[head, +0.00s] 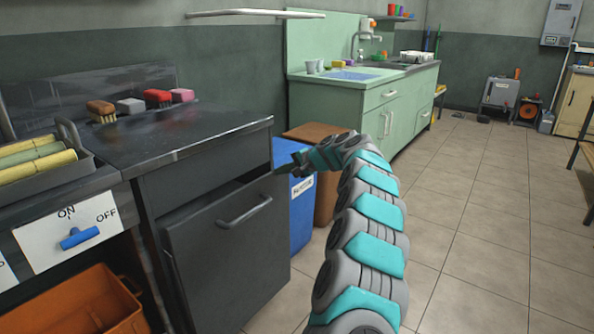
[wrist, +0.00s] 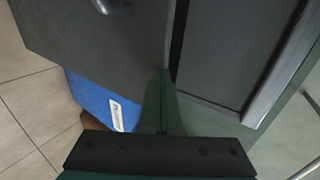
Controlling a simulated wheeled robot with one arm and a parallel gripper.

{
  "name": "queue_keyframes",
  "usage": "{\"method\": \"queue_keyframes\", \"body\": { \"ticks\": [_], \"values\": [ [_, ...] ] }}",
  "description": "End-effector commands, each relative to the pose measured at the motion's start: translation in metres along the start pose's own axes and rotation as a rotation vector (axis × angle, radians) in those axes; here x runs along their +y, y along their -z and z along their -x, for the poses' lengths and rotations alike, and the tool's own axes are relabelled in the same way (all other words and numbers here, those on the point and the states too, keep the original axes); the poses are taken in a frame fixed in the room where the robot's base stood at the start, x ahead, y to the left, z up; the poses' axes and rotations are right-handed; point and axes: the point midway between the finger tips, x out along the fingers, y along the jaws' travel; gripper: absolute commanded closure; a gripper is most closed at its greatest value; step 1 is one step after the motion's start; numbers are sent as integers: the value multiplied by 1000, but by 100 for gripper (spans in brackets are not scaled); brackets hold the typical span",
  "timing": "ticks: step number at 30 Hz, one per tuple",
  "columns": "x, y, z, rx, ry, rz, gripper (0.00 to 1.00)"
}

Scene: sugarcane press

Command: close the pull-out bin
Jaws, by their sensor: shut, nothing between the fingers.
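The pull-out bin is a dark grey front panel (head: 230,250) with a bar handle (head: 245,210), under the dark countertop at the left. Its front stands out from the cabinet, with a dark gap along its top. My gripper (head: 284,168) is shut and empty at the panel's upper right corner. In the wrist view, my shut fingers (wrist: 160,100) point at the edge of the panel (wrist: 95,45), beside the gap between panel and cabinet. I cannot tell whether they touch it. The inside of the bin is hidden.
A blue bin (head: 301,215) and a brown bin (head: 325,200) stand right behind the panel's right side. An orange crate (head: 75,305) sits at the lower left. A green sink counter (head: 375,110) stands farther back. The tiled floor (head: 470,220) at right is clear.

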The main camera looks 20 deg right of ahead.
Motion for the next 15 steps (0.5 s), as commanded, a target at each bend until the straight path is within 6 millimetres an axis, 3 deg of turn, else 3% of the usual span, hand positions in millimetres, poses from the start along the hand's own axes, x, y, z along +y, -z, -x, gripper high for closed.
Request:
{"method": "queue_keyframes", "body": {
  "ticks": [6, 15],
  "values": [
    [-17, 0, -29, -1, -5, 2, 100],
    [-30, -1, -54, -2, -5, 1, 100]
  ]
}}
